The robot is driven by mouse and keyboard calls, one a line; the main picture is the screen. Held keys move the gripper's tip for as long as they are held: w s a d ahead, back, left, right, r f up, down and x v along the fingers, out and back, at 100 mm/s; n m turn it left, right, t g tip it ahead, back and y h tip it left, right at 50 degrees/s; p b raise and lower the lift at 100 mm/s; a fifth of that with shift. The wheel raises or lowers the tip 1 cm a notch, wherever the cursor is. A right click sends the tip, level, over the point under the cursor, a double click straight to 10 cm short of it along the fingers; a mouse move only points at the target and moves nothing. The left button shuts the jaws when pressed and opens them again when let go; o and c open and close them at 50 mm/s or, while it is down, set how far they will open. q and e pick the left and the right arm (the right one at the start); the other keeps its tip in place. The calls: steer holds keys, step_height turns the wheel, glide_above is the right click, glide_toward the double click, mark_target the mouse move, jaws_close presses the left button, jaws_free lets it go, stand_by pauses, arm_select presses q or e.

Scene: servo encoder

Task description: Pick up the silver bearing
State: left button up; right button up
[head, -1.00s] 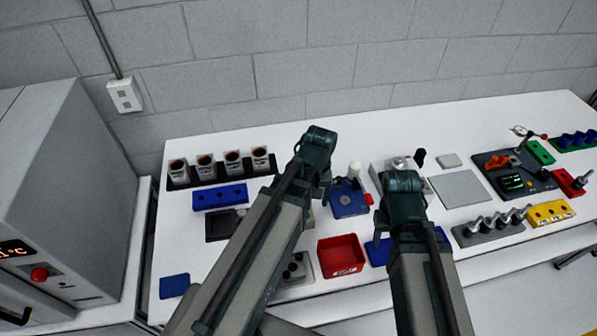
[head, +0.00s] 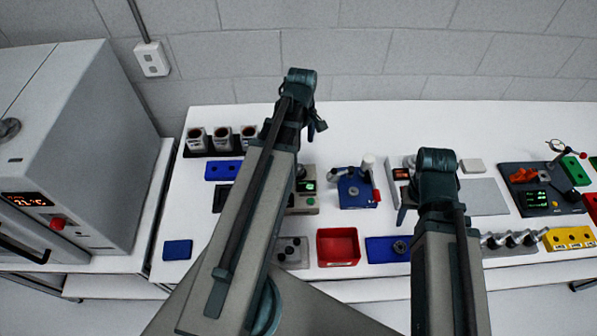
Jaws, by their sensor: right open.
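A small silver round part (head: 400,247), which looks like the bearing, sits on a blue tray (head: 377,256) near the table's front edge. My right gripper (head: 403,217) is beyond and above that tray, mostly hidden behind its own wrist; one finger shows pointing down, and it is open and apart from the silver part. My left gripper (head: 312,124) is over the back of the table, to the right of the dark-topped cups. Its fingers are mostly hidden by the arm, so I cannot tell its opening.
A red bin (head: 338,259) stands left of the blue tray. A blue fixture with a lever (head: 357,187) is behind it. A grey block with several silver-topped pins (head: 510,250) and a yellow block (head: 569,239) lie right. An oven (head: 70,150) stands far left. The table's back middle is clear.

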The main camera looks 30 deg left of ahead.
arm_select(q)
steer(key=b, duration=0.5)
glide_above(299, 169)
steer(key=f, duration=0.4)
steer(key=w+f, duration=0.1)
steer(key=f, duration=0.1)
steer(key=shift+f, duration=0.1)
steer(key=shift+s, duration=0.1)
arm_select(e)
step_height(299, 169, down, 6)
steer(key=shift+f, duration=0.1)
arm_select(q)
steer(key=f+b, duration=0.5)
steer(key=shift+s+a+f, duration=0.1)
steer(key=shift+s, duration=0.2)
arm_select(e)
step_height(299, 169, down, 5)
steer(key=shift+f, duration=0.15)
arm_select(q)
jaws_close()
